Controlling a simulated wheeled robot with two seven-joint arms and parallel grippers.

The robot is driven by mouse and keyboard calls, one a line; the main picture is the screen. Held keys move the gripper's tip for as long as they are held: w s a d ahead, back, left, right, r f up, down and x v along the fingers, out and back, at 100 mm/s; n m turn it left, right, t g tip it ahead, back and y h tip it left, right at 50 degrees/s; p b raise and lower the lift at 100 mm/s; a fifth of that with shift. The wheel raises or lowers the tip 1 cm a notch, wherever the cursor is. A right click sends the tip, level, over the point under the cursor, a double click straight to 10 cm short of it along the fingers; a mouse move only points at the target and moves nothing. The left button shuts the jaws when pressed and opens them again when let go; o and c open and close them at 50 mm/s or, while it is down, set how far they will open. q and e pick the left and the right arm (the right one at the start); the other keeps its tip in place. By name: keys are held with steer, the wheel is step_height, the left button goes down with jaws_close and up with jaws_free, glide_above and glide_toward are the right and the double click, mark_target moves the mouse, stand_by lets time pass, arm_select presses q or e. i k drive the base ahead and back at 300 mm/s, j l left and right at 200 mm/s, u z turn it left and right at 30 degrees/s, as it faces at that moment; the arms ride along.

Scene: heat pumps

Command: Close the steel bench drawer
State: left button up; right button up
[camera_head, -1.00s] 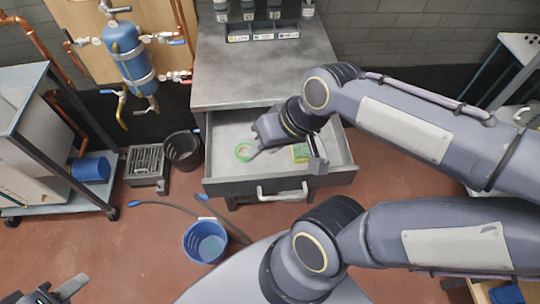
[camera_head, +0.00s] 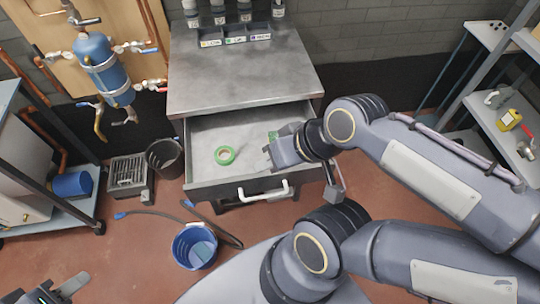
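The steel bench (camera_head: 240,75) has its drawer (camera_head: 204,146) pulled out toward me. The drawer front carries a white handle (camera_head: 264,193). A green tape ring (camera_head: 225,155) lies inside, and a green item in the drawer is partly hidden behind my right gripper. My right gripper (camera_head: 302,171) is open and empty at the drawer's right side, one finger over the interior and the other outside by the front right corner. Contact cannot be told. My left gripper (camera_head: 42,291) is at the bottom left, open and empty, partly cut off, far from the drawer.
A blue bucket (camera_head: 194,247) and a hose stand on the floor before the drawer. A dark bin (camera_head: 164,160) and a grey crate (camera_head: 127,174) stand left of the bench. A cart (camera_head: 50,215) is at left; a shelf with a yellow device (camera_head: 508,120) is at right.

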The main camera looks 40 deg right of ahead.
mark_target(245, 130)
steer(key=k+l+z, duration=0.1)
steer(key=z, duration=0.35)
steer(key=k+l+z, duration=0.1)
steer(key=z, duration=0.3)
steer(key=l, duration=0.3)
